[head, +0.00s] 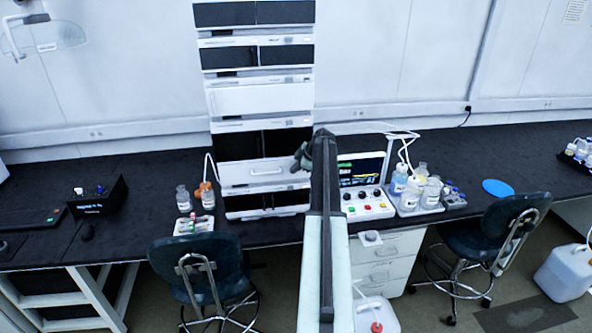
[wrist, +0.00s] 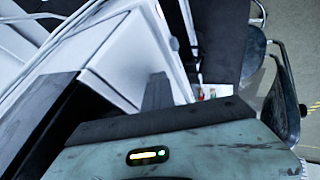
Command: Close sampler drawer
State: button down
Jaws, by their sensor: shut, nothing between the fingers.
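The chromatography stack (head: 258,98) stands on the black bench, made of white modules with dark front panels. The sampler drawer (head: 262,173) is a white front with a small grey handle, low in the stack. It seems to stand out a little from the modules around it, but how far is hard to tell. My gripper (head: 301,158) is shut and empty, at the right end of the drawer front. Contact with it cannot be made out. In the wrist view, white module surfaces (wrist: 120,58) fill the area beyond my gripper.
Right of the stack are a control box with a screen (head: 362,170) and several bottles (head: 418,188). Left are small bottles (head: 205,196) and a vial tray (head: 194,225). Chairs (head: 200,265) stand before the bench.

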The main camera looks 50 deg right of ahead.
jog(key=s+a+r+p, duration=0.3)
jog(key=s+r+p, duration=0.5)
jog(key=s, duration=0.1)
jog(key=w+a+f+n+y+b, duration=0.1)
jog(key=w+a+f+n+b, duration=0.1)
jog(key=w+a, duration=0.75)
jog(key=w+a+f+n+y+b, duration=0.15)
jog(key=w+a, duration=0.45)
jog(key=a, duration=0.6)
jog(key=w+a+f+n+g+b, duration=0.1)
jog(key=a+f, duration=0.1)
jog(key=a, duration=0.9)
jog(key=w+a+f+n+g+b, duration=0.1)
jog(key=w+a+f+b, duration=0.1)
jog(key=a, duration=0.9)
jog(key=s+a+f+m+g+b, duration=0.15)
jog(key=s+a, duration=0.25)
jog(key=a, duration=0.4)
jog(key=s+a+f+g, duration=0.1)
jog(key=s+a+f, duration=0.15)
jog(key=a, duration=0.45)
jog(key=s+a+f+m+g+b, duration=0.1)
jog(key=s+a+f, duration=0.1)
jog(key=s+a, duration=0.45)
jog(key=s+m+g+h, duration=0.2)
jog(key=s+m, duration=0.6)
jog(key=m, duration=0.4)
jog(key=shift+s+f, duration=0.2)
jog(key=shift+f, duration=0.2)
